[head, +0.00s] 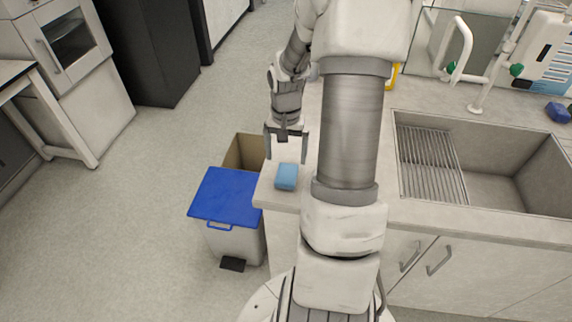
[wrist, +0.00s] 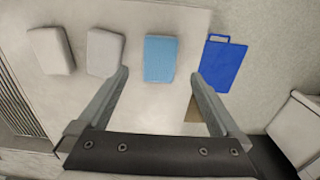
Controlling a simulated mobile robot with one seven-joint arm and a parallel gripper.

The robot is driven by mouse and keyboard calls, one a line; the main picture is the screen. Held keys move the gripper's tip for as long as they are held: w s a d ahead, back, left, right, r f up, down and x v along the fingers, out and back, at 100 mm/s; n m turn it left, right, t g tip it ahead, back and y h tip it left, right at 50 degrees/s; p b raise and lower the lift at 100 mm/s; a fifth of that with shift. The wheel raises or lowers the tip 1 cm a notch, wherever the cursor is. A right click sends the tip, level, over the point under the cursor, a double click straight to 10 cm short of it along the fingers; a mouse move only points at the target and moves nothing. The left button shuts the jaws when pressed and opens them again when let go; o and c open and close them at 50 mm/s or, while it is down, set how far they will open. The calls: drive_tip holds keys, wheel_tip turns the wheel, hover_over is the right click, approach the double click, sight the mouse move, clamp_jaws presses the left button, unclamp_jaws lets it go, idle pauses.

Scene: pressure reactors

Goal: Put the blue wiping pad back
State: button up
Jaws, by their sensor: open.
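The blue wiping pad (head: 286,177) lies flat on the counter (head: 268,189) near its front left corner. In the wrist view the blue pad (wrist: 160,58) lies just beyond the fingertips, roughly centred between them. My gripper (head: 286,153) is open and empty, above the counter and a little behind the pad in the head view. Both fingers (wrist: 160,76) show apart in the wrist view, with nothing between them. My arm hides part of the counter in the head view.
Two whitish pads, a near one (wrist: 105,53) and a farther one (wrist: 50,50), lie in a row left of the blue pad. A bin with a blue lid (head: 226,195) stands beside the counter's left edge. A sink (head: 500,165) is at right.

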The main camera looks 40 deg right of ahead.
wheel_tip(320, 180, up, 5)
drive_tip(key=shift+f, duration=0.15)
idle(0.5)
drive_tip(key=a+r+n+t+p, duration=0.2)
drive_tip(key=a+r+n+t, duration=0.45)
drive_tip(key=a+r, duration=1.45)
drive_tip(key=s+a+f+n+b, duration=0.1)
drive_tip(key=s+a+f+n, duration=0.1)
drive_tip(key=s, duration=1.1)
drive_tip(key=shift+n+g+b, duration=0.35)
drive_tip(key=shift+n+g, duration=0.1)
drive_tip(key=shift+n, duration=0.2)
drive_tip(key=shift+s, duration=0.1)
